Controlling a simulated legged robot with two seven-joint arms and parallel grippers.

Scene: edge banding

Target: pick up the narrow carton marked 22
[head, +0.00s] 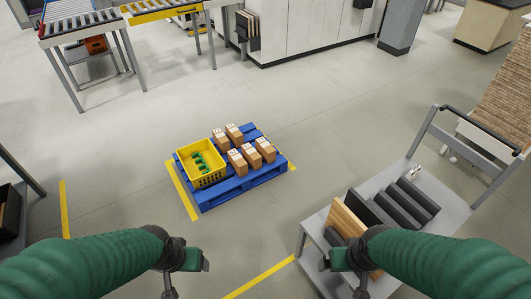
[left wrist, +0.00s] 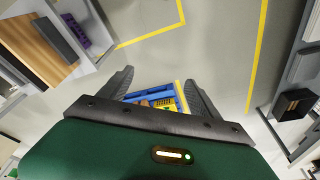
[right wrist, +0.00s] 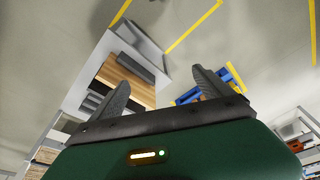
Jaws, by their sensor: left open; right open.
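Several brown cartons stand on a blue pallet (head: 240,188) on the floor. Two are at the back, a left one (head: 220,143) and a right one (head: 235,135); the others are at the front, including a left one (head: 237,163), a middle one (head: 251,157) and a right one (head: 266,151). Their tops bear white labels with marks too small to read, so I cannot tell which is 22. My left gripper (head: 188,275) and right gripper (head: 345,272) are open and empty, well short of the pallet. The left wrist view shows the pallet between the open fingers (left wrist: 158,82).
A yellow crate (head: 190,180) with green items stands on the pallet's left side. A grey cart (head: 440,228) with wooden and dark boards is at right. A roller conveyor (head: 80,25) and white cabinets (head: 310,25) stand behind. Floor around the pallet is clear.

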